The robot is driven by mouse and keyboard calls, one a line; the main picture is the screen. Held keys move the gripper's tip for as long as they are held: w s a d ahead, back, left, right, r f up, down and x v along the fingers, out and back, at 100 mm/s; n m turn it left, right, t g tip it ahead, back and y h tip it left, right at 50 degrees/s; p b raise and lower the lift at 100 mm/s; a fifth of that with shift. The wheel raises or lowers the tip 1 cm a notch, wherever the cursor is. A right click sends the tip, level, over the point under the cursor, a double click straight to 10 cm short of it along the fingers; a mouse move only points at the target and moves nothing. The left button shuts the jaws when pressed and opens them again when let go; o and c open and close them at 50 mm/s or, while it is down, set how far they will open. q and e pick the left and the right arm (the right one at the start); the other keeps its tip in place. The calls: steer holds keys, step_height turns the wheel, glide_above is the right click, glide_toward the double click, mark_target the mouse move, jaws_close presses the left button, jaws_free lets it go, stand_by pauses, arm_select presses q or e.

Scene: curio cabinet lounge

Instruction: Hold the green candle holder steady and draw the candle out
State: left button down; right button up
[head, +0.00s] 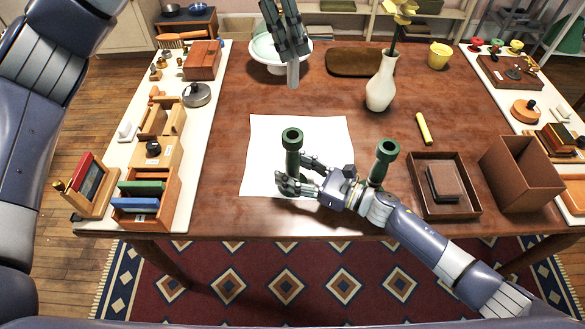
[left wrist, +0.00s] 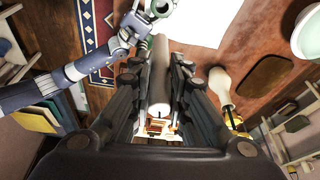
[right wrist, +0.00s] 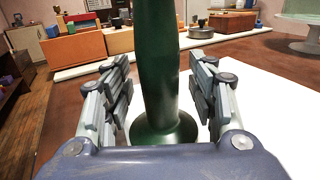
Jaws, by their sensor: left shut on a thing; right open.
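My left gripper (head: 288,58) is shut on the pale grey candle (head: 293,75), held up above the far part of the table. The candle also shows between the fingers in the left wrist view (left wrist: 160,75). It is clear of the green candle holder (head: 292,150), which stands upright on a white sheet with its socket empty. My right gripper (head: 292,174) is open, with its fingers on either side of the holder's lower stem. In the right wrist view the stem (right wrist: 158,70) rises between the spread fingers, with small gaps; the round base shows below.
A second green holder (head: 385,150) stands right of my right gripper, partly behind that arm. A white vase (head: 381,92), a pale green dish (head: 263,48) and a dark tray (head: 355,62) are farther back. An open brown box (head: 521,175) is at right. The white sheet (head: 325,135) has free room.

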steer(key=shift+d, duration=0.1)
steer(key=v, duration=1.2)
steer(key=shift+s+f, duration=0.1)
